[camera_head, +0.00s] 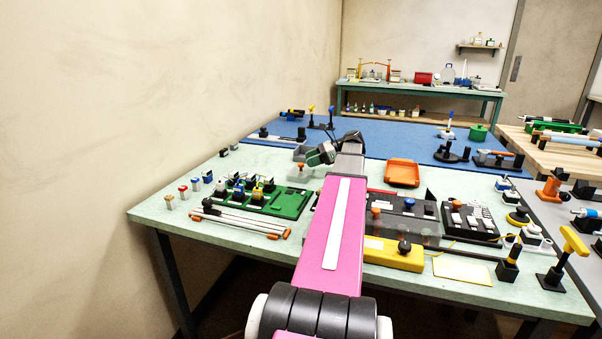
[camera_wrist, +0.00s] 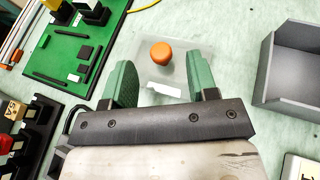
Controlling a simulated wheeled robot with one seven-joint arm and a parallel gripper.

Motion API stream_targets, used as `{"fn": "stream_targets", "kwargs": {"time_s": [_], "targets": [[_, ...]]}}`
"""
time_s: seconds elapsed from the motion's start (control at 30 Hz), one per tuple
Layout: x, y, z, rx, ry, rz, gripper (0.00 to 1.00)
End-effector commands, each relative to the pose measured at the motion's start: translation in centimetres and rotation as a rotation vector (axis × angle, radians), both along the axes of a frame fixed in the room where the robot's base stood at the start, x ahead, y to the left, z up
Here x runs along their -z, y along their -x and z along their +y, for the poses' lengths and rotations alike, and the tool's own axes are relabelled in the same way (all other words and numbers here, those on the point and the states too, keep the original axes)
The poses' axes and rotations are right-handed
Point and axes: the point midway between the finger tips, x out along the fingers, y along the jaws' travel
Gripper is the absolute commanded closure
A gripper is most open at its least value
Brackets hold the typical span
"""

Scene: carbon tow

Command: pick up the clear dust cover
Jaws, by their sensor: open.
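The clear dust cover (camera_wrist: 160,88) is a see-through, squarish piece with an orange knob (camera_wrist: 161,53) on top. In the wrist view it lies on the pale green tabletop, beyond and between my fingers. My gripper (camera_wrist: 160,65) is open, with one green finger on each side of the cover in the picture. Nothing is held between the fingers. I cannot tell how high the fingertips are above the cover.
A grey open tray (camera_wrist: 290,85) stands close on the right in the wrist view. A green board (camera_wrist: 72,48) with dark parts lies at left. In the head view an orange tray (camera_head: 402,172) and a yellow block (camera_head: 388,254) lie right of my arm.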

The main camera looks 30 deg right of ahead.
Motion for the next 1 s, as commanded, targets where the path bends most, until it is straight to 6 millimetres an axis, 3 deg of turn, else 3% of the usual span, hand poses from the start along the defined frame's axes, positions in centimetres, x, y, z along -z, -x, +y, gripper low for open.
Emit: {"fn": "stream_targets", "kwargs": {"time_s": [0.3, 0.57, 0.6, 0.73, 0.77, 1.0], "targets": [[1.9, -1.6, 3.3, -0.001, 0.000, 0.000, 0.47], [2.1, -1.9, 3.8, 0.000, 0.000, 0.000, 0.47], [2.1, -1.9, 3.8, 0.000, 0.000, 0.000, 0.50], [2.1, -1.9, 3.8, 0.000, 0.000, 0.000, 0.92], [2.1, -1.9, 3.8, 0.000, 0.000, 0.000, 0.97], [2.1, -1.9, 3.7, 0.000, 0.000, 0.000, 0.97]]}}
